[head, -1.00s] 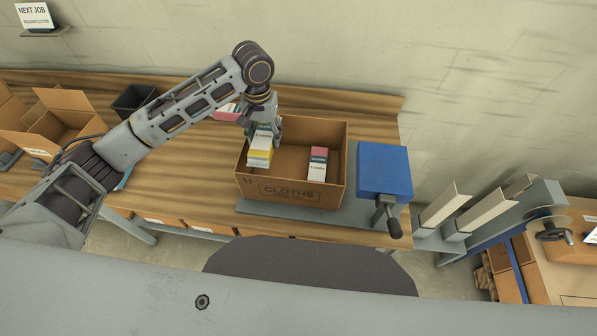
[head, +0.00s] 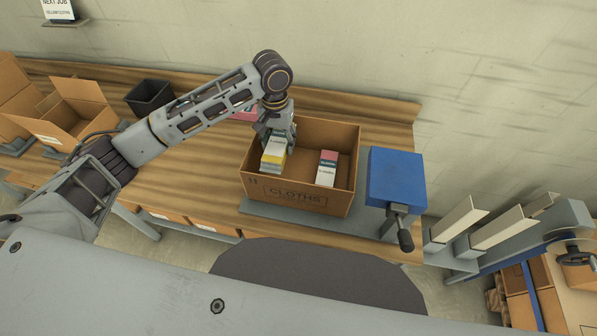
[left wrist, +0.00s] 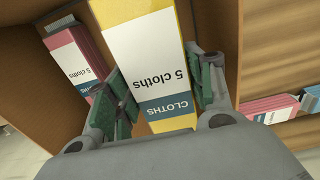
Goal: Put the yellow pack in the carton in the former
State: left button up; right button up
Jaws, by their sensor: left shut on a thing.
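The yellow pack (head: 272,158) stands in the left part of the brown carton (head: 300,203) marked CLOTHS. It has yellow edges and a white label with a blue band. My left gripper (head: 284,138) reaches down into the carton and is shut on it. In the left wrist view the yellow pack (left wrist: 148,50) sits between the green-padded fingers (left wrist: 165,95). I cannot tell if it touches the carton floor. A pale metal channel (head: 490,228), which may be the former, stands at the right. My right gripper is not in view.
A pink pack (head: 326,168) stands in the carton's right part. Another pink pack (head: 243,114) is on the table behind the carton. A blue block with a knob (head: 396,177) stands between carton and channel. An open carton (head: 75,110) and a dark bin (head: 150,97) are at left.

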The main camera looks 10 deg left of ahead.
pick_arm(q)
jog(key=shift+f, duration=0.35)
notch_tip(320, 180, down, 5)
jog(key=shift+f, duration=2.1)
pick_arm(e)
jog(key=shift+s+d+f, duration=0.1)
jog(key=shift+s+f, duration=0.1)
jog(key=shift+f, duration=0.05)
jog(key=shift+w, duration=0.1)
